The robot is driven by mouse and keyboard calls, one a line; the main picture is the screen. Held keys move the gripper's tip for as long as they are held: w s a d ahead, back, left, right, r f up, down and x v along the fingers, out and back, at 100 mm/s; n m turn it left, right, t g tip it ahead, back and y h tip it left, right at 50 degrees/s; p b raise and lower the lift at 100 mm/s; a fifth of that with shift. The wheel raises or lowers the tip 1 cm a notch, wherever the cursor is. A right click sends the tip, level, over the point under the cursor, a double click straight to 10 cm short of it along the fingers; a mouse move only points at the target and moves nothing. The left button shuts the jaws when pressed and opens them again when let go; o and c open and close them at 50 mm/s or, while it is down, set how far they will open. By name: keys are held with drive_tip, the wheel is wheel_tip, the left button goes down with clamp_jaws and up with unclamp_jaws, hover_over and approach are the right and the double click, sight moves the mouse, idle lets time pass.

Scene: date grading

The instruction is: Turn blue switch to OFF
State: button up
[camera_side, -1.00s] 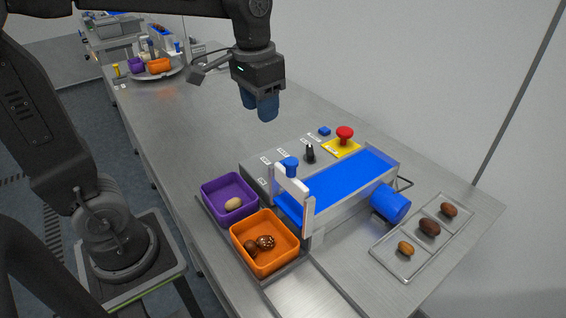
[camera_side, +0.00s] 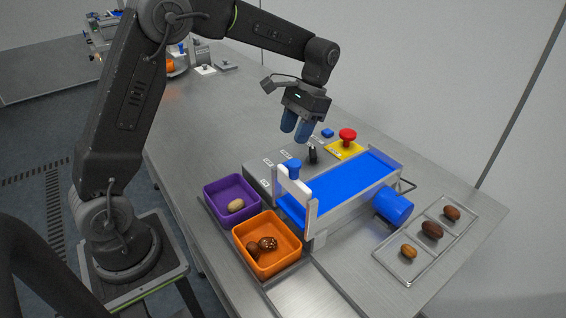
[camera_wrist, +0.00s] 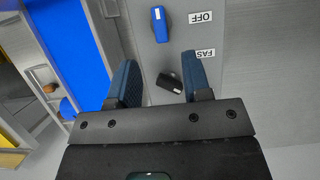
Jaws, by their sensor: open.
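The blue switch (camera_side: 293,165) stands on the grey control panel (camera_side: 259,170), near the white gate of the blue belt. In the wrist view the blue switch (camera_wrist: 160,24) is a blue knob with a white mark at its upper end, beside a label reading OFF. My gripper (camera_side: 296,136) is open and empty, above the panel, pointing down and slightly tilted. In the wrist view my gripper (camera_wrist: 163,77) has its two blue fingers apart, with the black knob (camera_wrist: 170,82) between them in the picture. The blue switch lies beyond the fingertips.
The blue belt (camera_side: 345,183) runs beside the panel. A purple bin (camera_side: 215,203), an orange bin (camera_side: 252,262) and a clear tray (camera_side: 460,238) with dates stand nearer.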

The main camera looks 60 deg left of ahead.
drive_tip(key=x, duration=0.9)
drive_tip(key=shift+c, duration=0.2)
clamp_jaws()
